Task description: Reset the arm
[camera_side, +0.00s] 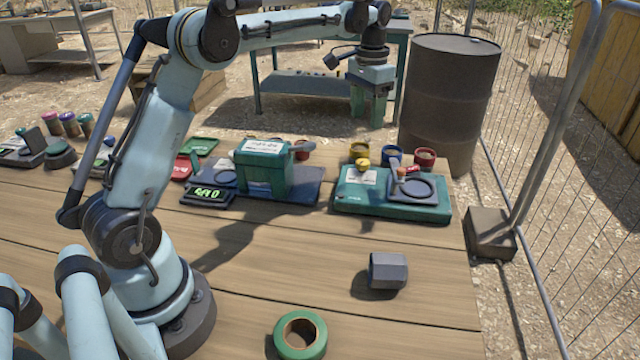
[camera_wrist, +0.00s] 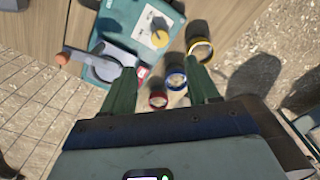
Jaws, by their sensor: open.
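My gripper (camera_side: 368,112) is raised at the end of my outstretched arm, above and beyond the far edge of the wooden table. Its green fingers also show in the wrist view (camera_wrist: 161,78), spread apart with nothing held between them. Below them in that view are a red cup (camera_wrist: 158,100), a blue cup (camera_wrist: 175,78) and a yellow-rimmed cup (camera_wrist: 201,50). No finger can be seen touching anything.
A teal tray (camera_side: 348,203) with a grey round-ringed pad sits below my gripper. A green box (camera_side: 264,172) stands left of it. A grey hexagonal block (camera_side: 388,270) and green tape roll (camera_side: 300,336) lie in front. A barrel (camera_side: 447,100) and fence stand right.

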